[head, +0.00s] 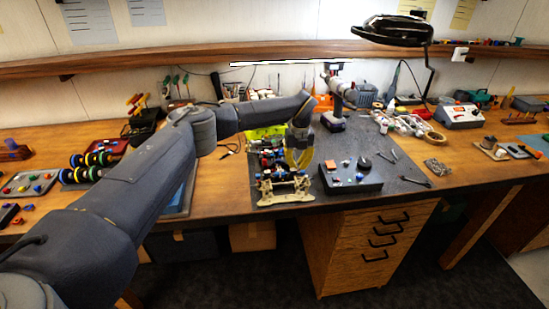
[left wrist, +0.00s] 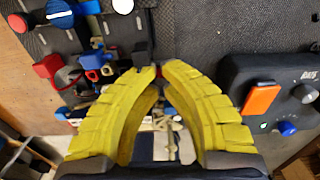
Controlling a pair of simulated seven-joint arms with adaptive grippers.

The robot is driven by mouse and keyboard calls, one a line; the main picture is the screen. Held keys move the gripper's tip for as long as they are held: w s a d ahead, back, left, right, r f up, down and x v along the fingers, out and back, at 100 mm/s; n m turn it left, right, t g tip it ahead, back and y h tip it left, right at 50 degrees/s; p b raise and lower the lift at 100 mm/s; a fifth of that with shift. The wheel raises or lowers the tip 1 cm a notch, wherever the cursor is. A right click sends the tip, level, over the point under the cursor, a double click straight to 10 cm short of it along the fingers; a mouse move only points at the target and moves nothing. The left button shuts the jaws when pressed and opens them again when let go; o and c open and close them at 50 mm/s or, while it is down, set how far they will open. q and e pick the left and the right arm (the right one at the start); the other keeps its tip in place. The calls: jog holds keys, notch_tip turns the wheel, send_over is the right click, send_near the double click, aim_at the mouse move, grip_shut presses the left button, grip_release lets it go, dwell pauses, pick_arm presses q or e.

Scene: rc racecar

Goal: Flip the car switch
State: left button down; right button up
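The RC car (head: 285,187) is an open chassis with red, blue and black parts and a pale end plate, on the dark mat near the table's front edge. In the left wrist view its parts (left wrist: 92,62) show at the upper left and between my fingers. I cannot pick out its switch for certain. My left gripper (head: 300,168) points down over the car; its yellow fingers (left wrist: 158,72) bow inward, with tips almost meeting and nothing clearly held. They hide part of the car. My right gripper is not in view.
A black control box (head: 350,186) with an orange-red rocker (left wrist: 262,99) and a blue knob (left wrist: 287,129) stands right of the car. A cordless drill (head: 340,93) stands behind. A wrench (head: 416,181) lies to the right. A lamp (head: 392,30) hangs above.

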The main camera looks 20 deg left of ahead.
pick_arm(q)
jog(key=shift+f, duration=0.95)
dwell(0.6)
jog(key=shift+r, duration=3.55)
